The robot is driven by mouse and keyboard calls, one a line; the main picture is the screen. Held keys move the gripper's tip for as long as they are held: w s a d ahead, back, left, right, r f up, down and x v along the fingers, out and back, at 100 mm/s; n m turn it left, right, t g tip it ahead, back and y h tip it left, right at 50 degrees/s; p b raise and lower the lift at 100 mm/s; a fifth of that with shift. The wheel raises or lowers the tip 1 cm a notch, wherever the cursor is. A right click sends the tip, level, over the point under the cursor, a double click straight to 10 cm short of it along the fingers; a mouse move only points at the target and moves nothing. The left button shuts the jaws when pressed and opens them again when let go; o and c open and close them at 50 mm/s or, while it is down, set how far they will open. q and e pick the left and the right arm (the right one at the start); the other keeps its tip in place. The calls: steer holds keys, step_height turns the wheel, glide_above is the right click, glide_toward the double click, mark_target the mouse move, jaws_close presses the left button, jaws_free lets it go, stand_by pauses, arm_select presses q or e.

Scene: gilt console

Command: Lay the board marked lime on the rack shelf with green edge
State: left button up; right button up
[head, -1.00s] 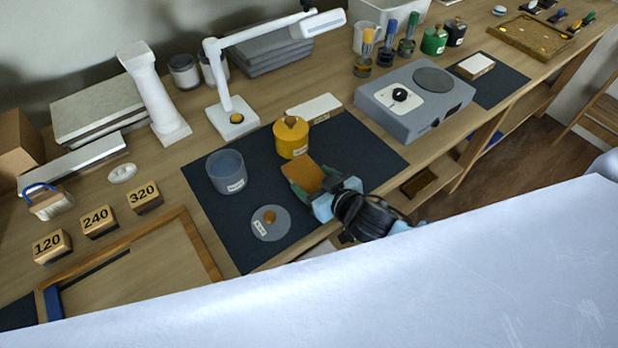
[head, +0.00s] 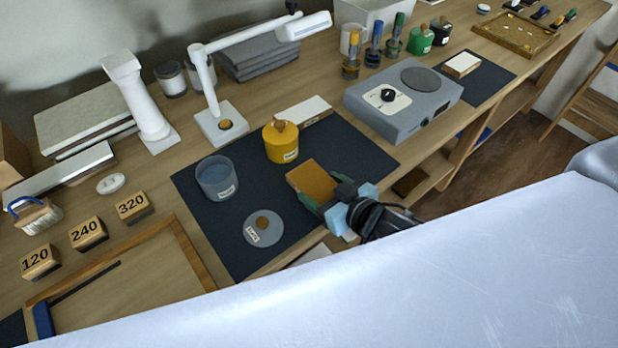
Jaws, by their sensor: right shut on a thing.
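My right gripper (head: 337,198) is shut on a flat orange-brown board (head: 312,182), gripping its right end. The board is over the front right part of the dark mat (head: 235,240); I cannot tell its exact height above it. No lime mark can be read on the board. Another board, white-topped with a label (head: 303,111), lies at the mat's back edge. A further white-topped block (head: 462,65) lies on the right mat. I cannot make out a rack shelf with a green edge. My left gripper is not in view.
A yellow lidded pot (head: 281,143), a grey cup (head: 217,178) and a grey disc (head: 263,228) are on the mat near the held board. A grey device (head: 403,100) stands to the right. Lower shelves show under the bench's front edge.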

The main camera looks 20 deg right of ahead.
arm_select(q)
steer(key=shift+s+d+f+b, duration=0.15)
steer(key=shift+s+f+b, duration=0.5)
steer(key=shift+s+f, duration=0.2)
arm_select(e)
steer(key=s+d+r, duration=0.1)
steer(key=s+d, duration=0.3)
steer(key=s, duration=0.5)
steer(key=shift+s+d, duration=0.25)
steer(key=shift+s, duration=0.1)
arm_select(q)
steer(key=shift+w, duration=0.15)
arm_select(e)
steer(key=shift+w, duration=0.1)
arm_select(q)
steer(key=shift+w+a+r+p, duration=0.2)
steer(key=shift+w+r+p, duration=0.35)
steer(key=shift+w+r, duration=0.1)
arm_select(e)
steer(key=w+r+m+h, duration=0.4)
steer(key=w+r, duration=0.6)
steer(key=w, duration=0.4)
steer(key=shift+d+r+t+h, duration=0.2)
steer(key=shift+d+t+h, duration=0.1)
steer(key=shift+d+t, duration=0.15)
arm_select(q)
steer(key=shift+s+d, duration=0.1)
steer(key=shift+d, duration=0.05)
arm_select(e)
steer(key=shift+f, duration=0.1)
